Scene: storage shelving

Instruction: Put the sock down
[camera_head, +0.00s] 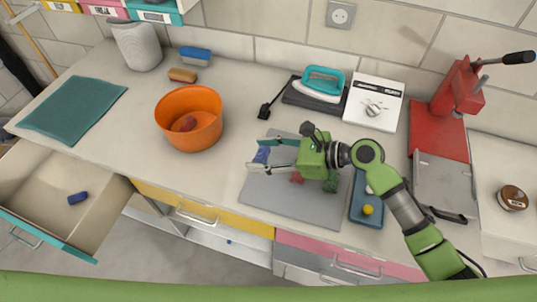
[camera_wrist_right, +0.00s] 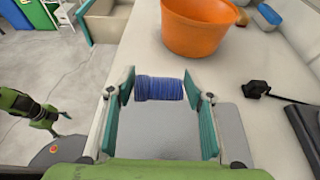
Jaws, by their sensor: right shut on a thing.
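A rolled blue sock (camera_head: 262,155) is held between the fingertips of my right gripper (camera_head: 270,154). In the right wrist view the sock (camera_wrist_right: 159,89) lies crosswise between the two teal finger pads of the gripper (camera_wrist_right: 158,92). It is over the left edge area of the grey mat (camera_head: 300,208) on the counter; I cannot tell how high. A similar small blue roll (camera_head: 77,198) lies in the open drawer (camera_head: 65,170) at the left.
An orange bowl (camera_head: 188,138) with a reddish thing inside stands behind and left of the right gripper. An iron (camera_head: 318,88), a white scale (camera_head: 374,102) and a red press (camera_head: 440,118) stand behind and right. The counter's left side is mostly clear around a teal mat (camera_head: 73,108).

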